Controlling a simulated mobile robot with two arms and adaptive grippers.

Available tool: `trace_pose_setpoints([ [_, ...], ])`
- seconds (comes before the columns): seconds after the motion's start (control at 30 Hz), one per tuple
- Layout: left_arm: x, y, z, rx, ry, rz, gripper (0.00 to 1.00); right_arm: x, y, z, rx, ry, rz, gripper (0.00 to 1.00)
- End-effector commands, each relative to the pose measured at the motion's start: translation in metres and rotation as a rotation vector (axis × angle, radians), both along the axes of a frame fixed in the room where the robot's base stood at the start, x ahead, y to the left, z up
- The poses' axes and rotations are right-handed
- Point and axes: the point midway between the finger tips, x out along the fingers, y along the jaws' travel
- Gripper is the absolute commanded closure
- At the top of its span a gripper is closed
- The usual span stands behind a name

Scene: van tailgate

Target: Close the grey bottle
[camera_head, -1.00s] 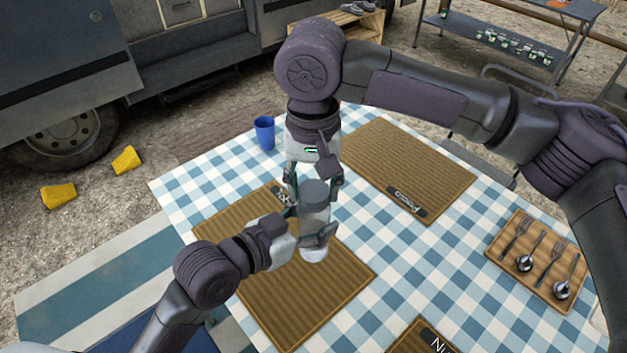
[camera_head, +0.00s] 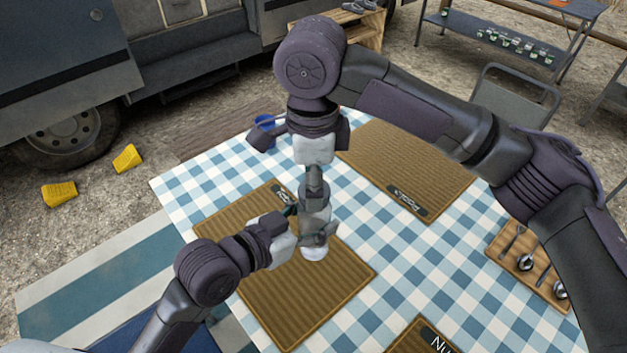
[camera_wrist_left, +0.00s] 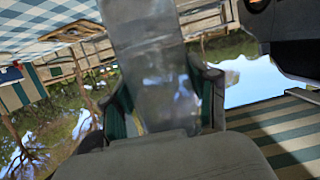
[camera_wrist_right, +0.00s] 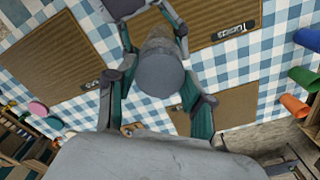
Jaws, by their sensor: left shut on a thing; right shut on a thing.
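The grey bottle (camera_head: 313,254) is upright over the near brown placemat, with a paler lower part. My left gripper (camera_head: 306,236) is shut on its body from the left. In the left wrist view the translucent bottle body (camera_wrist_left: 158,70) sits between the fingers. My right gripper (camera_head: 314,184) comes from above and is shut on the grey top. In the right wrist view the round grey cap (camera_wrist_right: 160,76) lies between the right fingers, with the left fingers around the body beyond. Whether the cap sits fully on the bottle, and whether the base touches the mat, I cannot tell.
A blue cup (camera_head: 265,124) is partly hidden behind my right wrist. Brown placemats (camera_head: 400,160) lie on the checkered table (camera_head: 415,265). A wooden tray of cutlery (camera_head: 510,262) is at the right, partly covered by my right arm. The tablecloth between is clear.

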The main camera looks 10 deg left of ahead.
Motion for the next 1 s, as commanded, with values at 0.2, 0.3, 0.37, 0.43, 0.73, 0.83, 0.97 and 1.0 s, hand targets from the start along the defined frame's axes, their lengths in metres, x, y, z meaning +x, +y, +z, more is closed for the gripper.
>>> trace_pose_setpoints([
  [0.2, 0.000, 0.000, 0.000, 0.000, 0.000, -0.001, 1.00, 0.000, 0.000, 0.000, 0.001, -0.002, 0.002, 0.31],
  [0.3, 0.000, 0.000, 0.000, -0.001, -0.001, -0.001, 1.00, 0.000, 0.000, 0.000, 0.001, -0.002, 0.002, 0.23],
  [0.37, 0.000, 0.000, 0.000, -0.001, -0.001, -0.001, 1.00, 0.000, 0.000, 0.000, 0.001, -0.001, 0.002, 0.23],
  [0.43, 0.000, 0.000, 0.000, -0.001, -0.001, -0.001, 1.00, 0.000, 0.000, 0.000, 0.001, -0.001, 0.003, 0.23],
  [0.73, 0.000, 0.000, 0.001, -0.001, -0.002, 0.000, 1.00, 0.000, 0.001, 0.014, 0.003, -0.002, 0.003, 0.23],
  [0.83, 0.000, 0.000, 0.001, -0.001, -0.002, 0.000, 1.00, 0.000, 0.001, 0.028, 0.003, -0.004, 0.004, 0.23],
  [0.97, 0.000, 0.000, 0.001, -0.001, -0.002, 0.000, 1.00, 0.001, 0.000, 0.043, 0.001, -0.002, 0.002, 0.23],
  [1.0, 0.000, 0.000, 0.001, -0.001, -0.002, 0.000, 1.00, 0.000, 0.000, 0.045, 0.001, -0.002, 0.002, 0.23],
])
